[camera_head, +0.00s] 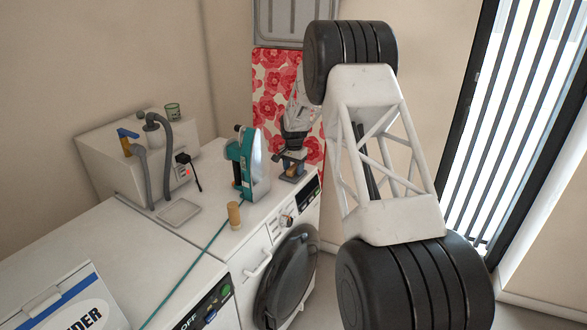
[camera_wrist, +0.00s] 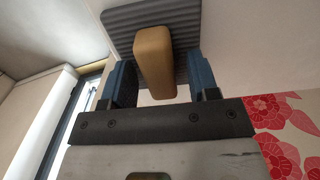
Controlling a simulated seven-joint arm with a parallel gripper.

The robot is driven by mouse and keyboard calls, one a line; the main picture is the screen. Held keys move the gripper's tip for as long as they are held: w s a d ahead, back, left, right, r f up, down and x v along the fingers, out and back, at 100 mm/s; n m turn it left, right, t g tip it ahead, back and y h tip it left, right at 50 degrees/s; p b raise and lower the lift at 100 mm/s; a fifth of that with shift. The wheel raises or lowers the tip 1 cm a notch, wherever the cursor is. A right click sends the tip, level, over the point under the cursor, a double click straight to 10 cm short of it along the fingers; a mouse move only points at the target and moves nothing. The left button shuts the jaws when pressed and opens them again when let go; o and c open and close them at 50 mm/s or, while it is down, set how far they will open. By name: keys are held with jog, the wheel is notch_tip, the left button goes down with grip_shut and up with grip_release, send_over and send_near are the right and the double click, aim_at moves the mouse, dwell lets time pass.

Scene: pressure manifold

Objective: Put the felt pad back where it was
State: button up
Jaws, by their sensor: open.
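A tan block with rounded edges (camera_wrist: 155,62) stands out from a dark grey ribbed pad (camera_wrist: 190,22) in the wrist view. I cannot tell for sure which of these is the felt pad. My gripper (camera_wrist: 162,84) is open, its two blue fingers on either side of the block with a gap at each side. In the head view my gripper (camera_head: 292,165) is low over the right part of the white machine top, just right of the teal iron.
A teal iron (camera_head: 256,165) stands upright with its cord across the tops. A tan cylinder (camera_head: 234,215) stands near the front edge. A shallow grey tray (camera_head: 179,212) lies before a white box (camera_head: 105,155) with grey hoses (camera_head: 167,150). A floral board (camera_head: 272,85) is behind.

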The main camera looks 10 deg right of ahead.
aim_at(294, 167)
jog(key=shift+r, duration=0.1)
notch_tip(294, 167, up, 12)
dwell(0.8)
jog(key=shift+r, duration=0.1)
dwell(0.6)
jog(key=s+a+r+n, duration=0.1)
jog(key=s+a+r, duration=0.1)
jog(key=s+r, duration=0.65)
jog(key=s+a+r+n+t, duration=0.1)
jog(key=s+r+n, duration=0.15)
jog(key=s, duration=1.05)
jog(key=s+a+r+n, duration=0.1)
jog(key=s+a+r, duration=0.1)
jog(key=s+r, duration=0.6)
jog(key=s+a+f+n, duration=0.1)
jog(key=s+f+n, duration=0.1)
jog(key=s, duration=1.7)
jog(key=s+a+f+n+t, duration=0.1)
jog(key=s+f, duration=0.3)
jog(key=s, duration=1.5)
jog(key=shift+a+f+n+t, duration=0.15)
jog(key=shift+f+n+t, duration=0.2)
jog(key=shift+n, duration=0.3)
